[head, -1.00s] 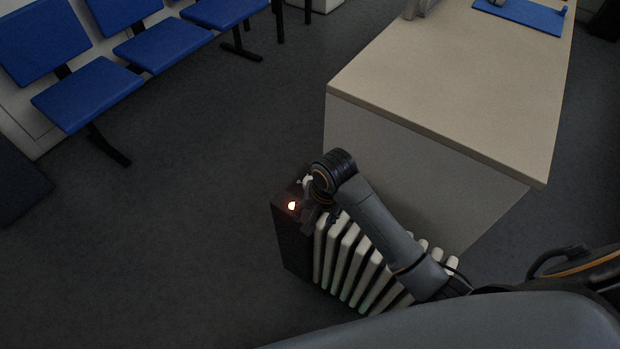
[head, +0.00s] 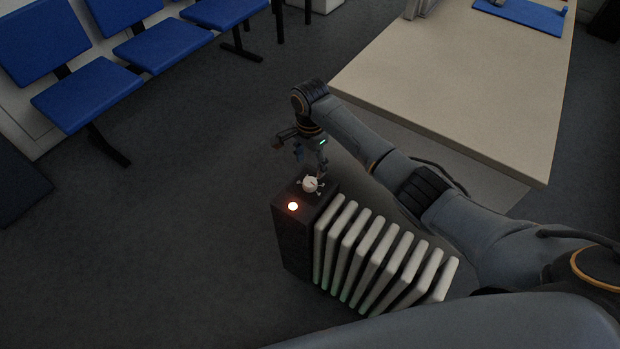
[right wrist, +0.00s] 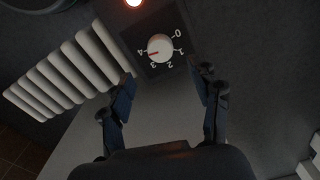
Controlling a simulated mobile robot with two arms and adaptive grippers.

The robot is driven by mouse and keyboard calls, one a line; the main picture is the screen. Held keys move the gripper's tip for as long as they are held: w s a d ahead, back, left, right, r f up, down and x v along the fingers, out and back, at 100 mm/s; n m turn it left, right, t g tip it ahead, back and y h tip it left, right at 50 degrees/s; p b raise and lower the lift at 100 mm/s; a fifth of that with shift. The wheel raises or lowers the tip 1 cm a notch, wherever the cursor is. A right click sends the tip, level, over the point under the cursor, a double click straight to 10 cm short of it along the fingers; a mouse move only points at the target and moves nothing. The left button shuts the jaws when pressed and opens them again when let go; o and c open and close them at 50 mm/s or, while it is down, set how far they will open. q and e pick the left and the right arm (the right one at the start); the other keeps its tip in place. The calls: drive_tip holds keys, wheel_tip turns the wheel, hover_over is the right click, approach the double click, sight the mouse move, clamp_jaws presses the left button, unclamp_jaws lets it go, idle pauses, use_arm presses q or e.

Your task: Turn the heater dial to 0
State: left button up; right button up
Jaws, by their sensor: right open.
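The heater (head: 385,252) stands on the floor with white fins and a dark control box at its left end. On top of the box is the white dial (head: 310,184). In the right wrist view the dial (right wrist: 162,44) shows numbers 0 to 4 around it, and its red mark points close to the 4. My right gripper (head: 311,160) is above and just behind the dial in the head view, apart from it. Its fingers (right wrist: 163,90) are spread and empty in the right wrist view, with the dial beyond them. My left gripper is out of view.
A lit red lamp (head: 293,206) is on the box beside the dial. A beige-topped desk (head: 460,75) stands behind the heater to the right. Blue chairs (head: 85,92) are at upper left. The floor left of the heater is clear.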

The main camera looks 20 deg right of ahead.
sight(310, 181)
wheel_tip(310, 181, down, 8)
drive_tip(key=shift+r+b, duration=0.1)
drive_tip(key=shift+b, duration=0.35)
drive_tip(key=shift+c, duration=0.5)
drive_tip(key=c, duration=1.1)
